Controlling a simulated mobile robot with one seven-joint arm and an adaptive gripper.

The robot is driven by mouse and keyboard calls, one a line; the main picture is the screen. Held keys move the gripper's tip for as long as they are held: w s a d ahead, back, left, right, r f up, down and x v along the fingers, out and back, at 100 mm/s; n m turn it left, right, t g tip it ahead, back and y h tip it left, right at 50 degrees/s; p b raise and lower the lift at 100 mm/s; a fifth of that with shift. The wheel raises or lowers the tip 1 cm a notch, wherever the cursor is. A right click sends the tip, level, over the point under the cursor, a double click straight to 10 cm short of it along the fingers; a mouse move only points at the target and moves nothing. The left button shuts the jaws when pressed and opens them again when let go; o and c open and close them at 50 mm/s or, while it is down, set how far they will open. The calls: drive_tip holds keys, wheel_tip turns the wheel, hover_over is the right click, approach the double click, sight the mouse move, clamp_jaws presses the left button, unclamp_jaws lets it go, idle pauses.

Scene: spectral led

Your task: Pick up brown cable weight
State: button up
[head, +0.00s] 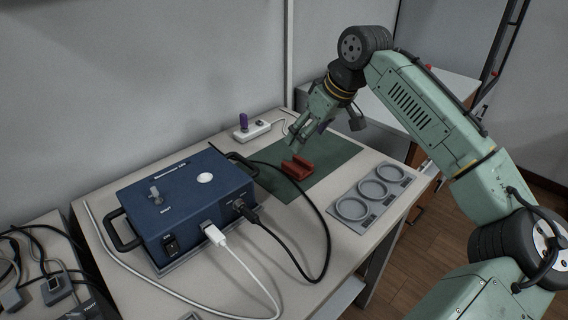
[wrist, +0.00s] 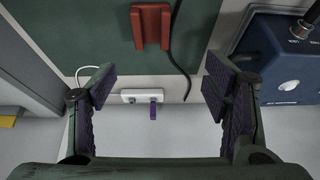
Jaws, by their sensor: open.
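The brown cable weight (head: 297,167) is a reddish-brown block with a groove, lying on the green mat (head: 335,160) on the table. It also shows at the top middle of the wrist view (wrist: 151,27), beyond my fingertips. My gripper (head: 299,138) is above and behind the weight in the head view, tilted downward. In the wrist view my gripper (wrist: 160,86) is open, with its purple-padded fingers wide apart and nothing held between them.
A blue instrument box (head: 185,205) with cables stands left of the mat. A black cable (head: 328,240) loops across the table near the weight. A white power strip (head: 251,130) with a purple plug lies behind. A grey tray with three rings (head: 370,194) is at right.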

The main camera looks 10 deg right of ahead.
sight(300, 160)
drive_tip(key=shift+g+h, duration=0.3)
drive_tip(key=x, duration=0.2)
drive_tip(key=d+x, duration=0.1)
drive_tip(key=x, duration=0.2)
drive_tip(key=shift+f, duration=0.4)
drive_tip(key=shift+w+p+x, duration=0.1)
drive_tip(key=shift+p+x, duration=0.3)
drive_tip(key=shift+x, duration=0.95)
drive_tip(key=shift+w+p+x, duration=0.15)
drive_tip(key=shift+p+x, duration=0.25)
drive_tip(key=shift+x, duration=1)
drive_tip(key=shift+r, duration=0.1)
drive_tip(key=c, duration=1.5)
